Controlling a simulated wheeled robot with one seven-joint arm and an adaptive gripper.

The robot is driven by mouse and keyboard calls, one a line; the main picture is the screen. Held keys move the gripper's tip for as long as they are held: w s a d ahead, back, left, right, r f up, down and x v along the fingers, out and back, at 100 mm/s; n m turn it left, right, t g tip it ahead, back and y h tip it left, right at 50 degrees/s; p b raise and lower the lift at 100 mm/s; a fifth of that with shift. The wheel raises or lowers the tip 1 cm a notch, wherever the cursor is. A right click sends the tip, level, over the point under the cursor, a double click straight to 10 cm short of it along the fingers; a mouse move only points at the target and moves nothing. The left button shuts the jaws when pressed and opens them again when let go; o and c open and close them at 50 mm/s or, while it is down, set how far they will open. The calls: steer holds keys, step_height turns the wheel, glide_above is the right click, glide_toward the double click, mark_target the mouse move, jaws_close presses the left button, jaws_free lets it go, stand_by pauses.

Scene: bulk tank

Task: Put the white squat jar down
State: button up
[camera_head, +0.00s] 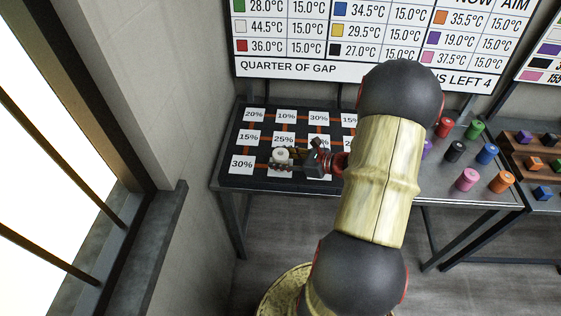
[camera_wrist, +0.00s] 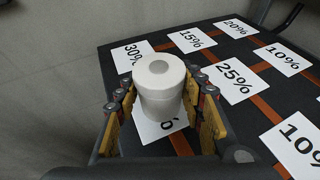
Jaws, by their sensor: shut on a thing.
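The white squat jar (camera_wrist: 160,88) is upright between the fingers of my gripper (camera_wrist: 165,108) in the wrist view. The fingers are shut on its sides. Below it is a white card (camera_wrist: 153,133) on the dark table, its number mostly hidden by the jar. In the head view the jar (camera_head: 281,155) is over the front row of cards, just right of the 30% card (camera_head: 242,164). My gripper (camera_head: 284,163) reaches it from the right. I cannot tell whether the jar touches the card.
The dark table (camera_head: 232,183) has several percent cards joined by orange strips. Coloured jars, including a red one (camera_head: 444,127) and a pink one (camera_head: 467,179), stand at the table's right. A board of temperatures (camera_head: 335,40) hangs behind. A wall is on the left.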

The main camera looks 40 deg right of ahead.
steer(key=shift+r, duration=0.1)
steer(key=shift+f, duration=0.2)
steer(key=o, duration=1.2)
steer(key=shift+o, duration=0.2)
